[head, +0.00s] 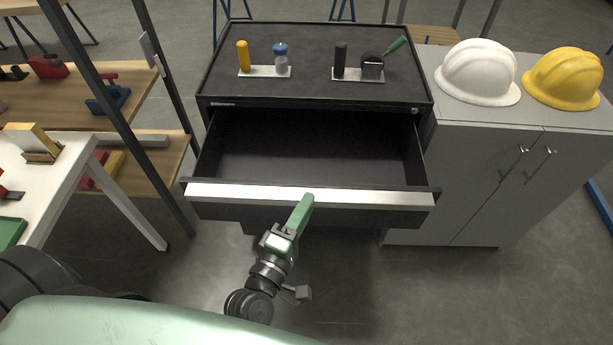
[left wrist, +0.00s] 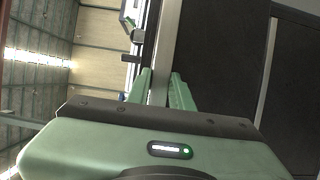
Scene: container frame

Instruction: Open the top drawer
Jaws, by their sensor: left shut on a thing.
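The top drawer (head: 310,150) of the black tool cabinet is pulled well out and looks empty inside. Its front carries a long silver handle strip (head: 240,192). In the left wrist view the fingers (left wrist: 163,88) stand on both sides of the pale handle strip (left wrist: 166,45). My right gripper is not in view.
The cabinet top (head: 310,50) holds two small white plates with tools. A grey cupboard (head: 500,170) with a white helmet (head: 478,72) and a yellow helmet (head: 563,78) stands right. Shelves and a white table (head: 50,160) stand left.

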